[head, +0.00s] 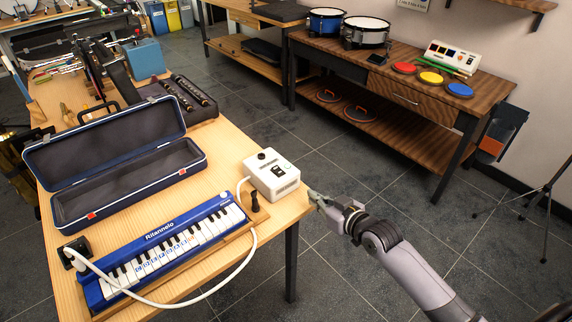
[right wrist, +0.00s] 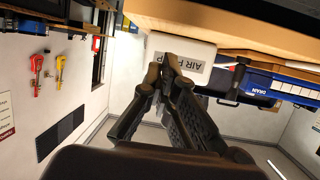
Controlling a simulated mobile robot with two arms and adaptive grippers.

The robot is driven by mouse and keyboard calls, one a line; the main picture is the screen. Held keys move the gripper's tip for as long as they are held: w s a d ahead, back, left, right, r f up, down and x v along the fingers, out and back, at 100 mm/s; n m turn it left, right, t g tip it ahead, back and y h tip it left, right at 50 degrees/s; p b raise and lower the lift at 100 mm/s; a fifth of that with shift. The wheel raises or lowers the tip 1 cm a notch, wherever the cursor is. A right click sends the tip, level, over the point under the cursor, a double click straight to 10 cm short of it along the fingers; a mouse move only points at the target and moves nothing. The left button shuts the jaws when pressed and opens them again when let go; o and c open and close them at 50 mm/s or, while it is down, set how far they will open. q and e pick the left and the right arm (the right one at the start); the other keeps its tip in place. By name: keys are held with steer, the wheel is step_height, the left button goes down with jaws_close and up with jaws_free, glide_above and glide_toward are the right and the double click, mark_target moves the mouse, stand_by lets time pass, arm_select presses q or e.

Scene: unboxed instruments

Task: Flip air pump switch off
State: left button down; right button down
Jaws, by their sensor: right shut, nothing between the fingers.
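The air pump (head: 271,176) is a white box with a black knob and a black switch (head: 277,170) on its top. It stands at the right edge of the wooden table, beside the blue melodica. In the right wrist view the pump (right wrist: 188,57) shows its lettered side, partly covered by the fingers. My right gripper (head: 314,197) is shut and empty, just right of the pump near the table corner. The gripper also shows in the right wrist view (right wrist: 168,62). I cannot tell whether it touches the pump. My left gripper is not in view.
A blue melodica (head: 165,252) lies in front of the pump, with a white hose (head: 226,281) curving around it. An open blue case (head: 115,188) lies behind it. A drum table (head: 400,95) stands across open floor at the back right.

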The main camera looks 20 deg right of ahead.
step_height(320, 180, up, 11)
steer(key=a+n+t+y, duration=0.1)
steer(key=a+y, duration=0.1)
steer(key=shift+w+f+t+b, duration=0.2)
steer(key=shift+w+t+b, duration=0.2)
steer(key=shift+w, duration=0.05)
glide_above(284, 172)
steer(key=shift+s+d+f, duration=0.1)
steer(key=shift+s+f, duration=0.25)
steer(key=shift+f, duration=0.25)
steer(key=f, duration=0.2)
steer(key=shift+w+a+f, duration=0.2)
steer(key=shift+w+f, duration=0.1)
steer(key=shift+w, duration=0.05)
steer(key=shift+f, duration=0.8)
steer(key=shift+w, duration=0.1)
